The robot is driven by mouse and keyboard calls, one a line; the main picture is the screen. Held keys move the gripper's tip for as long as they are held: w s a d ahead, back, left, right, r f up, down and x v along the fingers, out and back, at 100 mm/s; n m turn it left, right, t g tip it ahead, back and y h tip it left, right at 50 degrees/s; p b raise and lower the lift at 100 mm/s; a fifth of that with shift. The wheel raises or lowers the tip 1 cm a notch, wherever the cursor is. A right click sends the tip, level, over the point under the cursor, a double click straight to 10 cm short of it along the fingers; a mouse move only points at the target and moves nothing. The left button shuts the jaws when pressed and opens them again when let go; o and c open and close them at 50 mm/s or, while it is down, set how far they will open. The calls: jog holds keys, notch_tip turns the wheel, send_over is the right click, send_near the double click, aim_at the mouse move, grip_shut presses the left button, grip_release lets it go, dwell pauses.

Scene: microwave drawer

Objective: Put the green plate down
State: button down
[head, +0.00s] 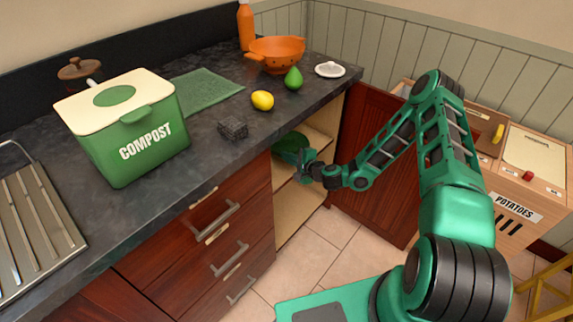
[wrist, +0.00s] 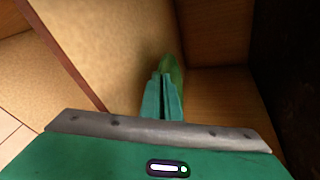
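The green plate (head: 289,146) is inside the open lower cabinet, above a wooden shelf, partly hidden by the counter and cabinet side. My gripper (head: 303,163) reaches through the cabinet opening to the plate's near edge. In the wrist view the gripper's fingers (wrist: 163,90) are close together, with a narrow green strip of the plate (wrist: 172,68) just beyond their tips. The fingers look shut on the plate's rim. Whether the plate touches the shelf (head: 289,172) cannot be made out.
The cabinet's red-brown door (head: 372,165) stands open at the right, beside my arm. Drawers (head: 215,245) are to the left of the opening. On the counter above are a lemon (head: 262,100), a pear (head: 293,78), an orange colander (head: 276,54) and a compost bin (head: 125,130).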

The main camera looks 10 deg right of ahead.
aim_at(287, 169)
jog(key=shift+f, duration=1.95)
jog(key=shift+f, duration=0.1)
jog(key=c, duration=2.3)
grip_release()
jog(key=v, duration=1.2)
jog(key=shift+r, duration=0.2)
